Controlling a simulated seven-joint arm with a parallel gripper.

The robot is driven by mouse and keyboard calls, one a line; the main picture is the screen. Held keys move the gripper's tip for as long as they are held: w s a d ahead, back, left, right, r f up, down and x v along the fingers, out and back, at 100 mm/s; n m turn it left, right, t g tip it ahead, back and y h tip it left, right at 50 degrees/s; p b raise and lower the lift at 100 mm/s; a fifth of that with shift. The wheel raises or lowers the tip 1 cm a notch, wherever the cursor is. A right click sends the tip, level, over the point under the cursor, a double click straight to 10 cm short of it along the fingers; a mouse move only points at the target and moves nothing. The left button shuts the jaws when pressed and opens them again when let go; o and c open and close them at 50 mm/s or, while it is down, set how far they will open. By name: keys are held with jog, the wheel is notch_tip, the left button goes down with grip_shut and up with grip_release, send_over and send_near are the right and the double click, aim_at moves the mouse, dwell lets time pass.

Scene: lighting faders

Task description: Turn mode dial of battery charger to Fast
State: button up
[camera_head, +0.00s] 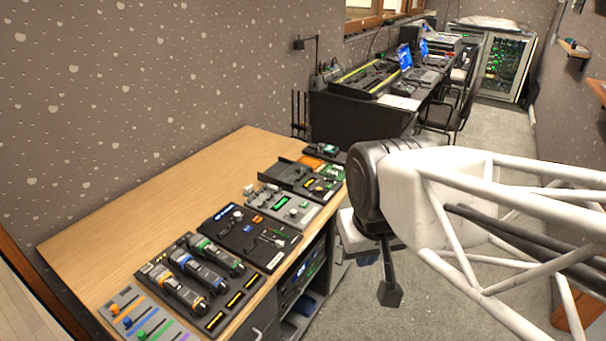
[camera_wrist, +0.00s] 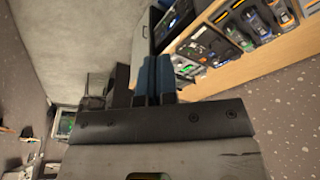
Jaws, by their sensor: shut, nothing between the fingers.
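My gripper (camera_wrist: 156,78) shows in the wrist view as two blue fingers closed together with nothing between them. It is off the front edge of the wooden bench, apart from every device. In the head view my arm's white and black end hides part of the space beyond the bench's right end. A grey unit with a green display and small knobs (camera_head: 284,205) sits right of the bench's middle. A black unit (camera_head: 200,280) nearer holds three torch-like items in orange, blue and green. I cannot tell which unit is the battery charger, and no dial marking is legible.
The wooden bench (camera_head: 130,215) has clear wood at its back left. A black tool panel (camera_head: 250,237), a fader panel (camera_head: 145,318) and small circuit boards (camera_head: 330,172) line its front. Equipment shelves (camera_head: 300,275) lie below. A black desk (camera_head: 345,120) stands beyond.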

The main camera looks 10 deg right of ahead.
jog(key=o, duration=0.5)
jog(key=shift+w, duration=0.1)
jog(key=shift+c, duration=0.2)
jog(key=o, duration=0.4)
jog(key=shift+w+r, duration=0.25)
jog(key=shift+w, duration=0.4)
jog(key=shift+o, duration=0.2)
jog(key=w+d+f+n+g, duration=0.1)
jog(key=w+d+n, duration=0.1)
jog(key=w, duration=1.5)
jog(key=w+d+f+n, duration=0.1)
jog(key=w+d+f, duration=0.1)
jog(key=w, duration=1.4)
jog(key=w+d+f+n, duration=0.1)
jog(key=w+d+f, duration=0.1)
jog(key=w+f, duration=0.5)
jog(key=w+d+f+n+g, duration=0.1)
jog(key=w+d+f, duration=0.1)
jog(key=w+f, duration=0.6)
jog(key=w+d+f+n, duration=0.1)
jog(key=w+d+f, duration=0.1)
jog(key=w+f, duration=0.5)
jog(key=shift+w+d+f+g, duration=0.1)
jog(key=shift+w+f+g, duration=0.05)
jog(key=shift+w, duration=1)
jog(key=shift+w+d+f+g, duration=0.1)
jog(key=shift+w+g, duration=0.05)
jog(key=shift+w, duration=1)
jog(key=shift+w+f, duration=0.25)
jog(key=shift+f, duration=0.15)
